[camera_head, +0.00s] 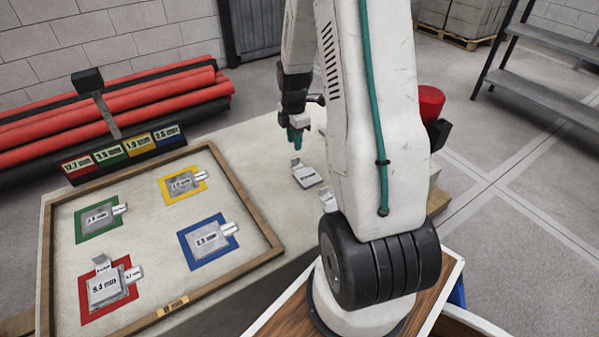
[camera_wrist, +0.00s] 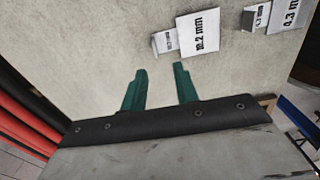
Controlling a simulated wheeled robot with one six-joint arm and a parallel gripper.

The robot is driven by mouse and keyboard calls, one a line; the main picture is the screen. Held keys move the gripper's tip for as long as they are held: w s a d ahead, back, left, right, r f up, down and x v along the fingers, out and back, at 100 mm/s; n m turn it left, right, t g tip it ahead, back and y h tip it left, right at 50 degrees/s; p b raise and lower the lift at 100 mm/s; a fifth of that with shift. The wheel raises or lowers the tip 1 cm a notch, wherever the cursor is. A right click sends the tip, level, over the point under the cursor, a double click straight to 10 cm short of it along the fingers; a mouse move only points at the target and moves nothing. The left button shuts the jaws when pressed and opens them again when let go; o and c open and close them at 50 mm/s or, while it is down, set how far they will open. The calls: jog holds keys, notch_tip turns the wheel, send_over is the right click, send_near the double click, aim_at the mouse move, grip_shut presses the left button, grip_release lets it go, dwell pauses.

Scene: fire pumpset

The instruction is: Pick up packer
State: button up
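A grey packer plate with a tab lies on the pale table, labelled 10.2 mm in the wrist view (camera_wrist: 198,36). It appears to be the loose packer (camera_head: 307,176) just below my gripper in the head view. A second packer (camera_wrist: 287,14), labelled 4.3 mm, lies to its right. My gripper (camera_wrist: 160,69) has two green fingers, apart and empty, short of the 10.2 mm packer. In the head view my gripper (camera_head: 294,139) points down above the table. My arm hides part of the table on the right.
A wooden-framed tray (camera_head: 245,203) on the left has green, yellow, blue and red squares bearing packers; the red one appears stacked. A colour label stand (camera_head: 122,152) is behind it. Red pipes (camera_head: 110,105) lie beyond. The table between tray and loose packer is clear.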

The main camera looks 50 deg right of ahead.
aim_at(304, 171)
jog(key=f, duration=0.8)
jog(key=shift+w+d+f, duration=0.25)
jog(key=shift+w+f, duration=0.05)
grip_shut()
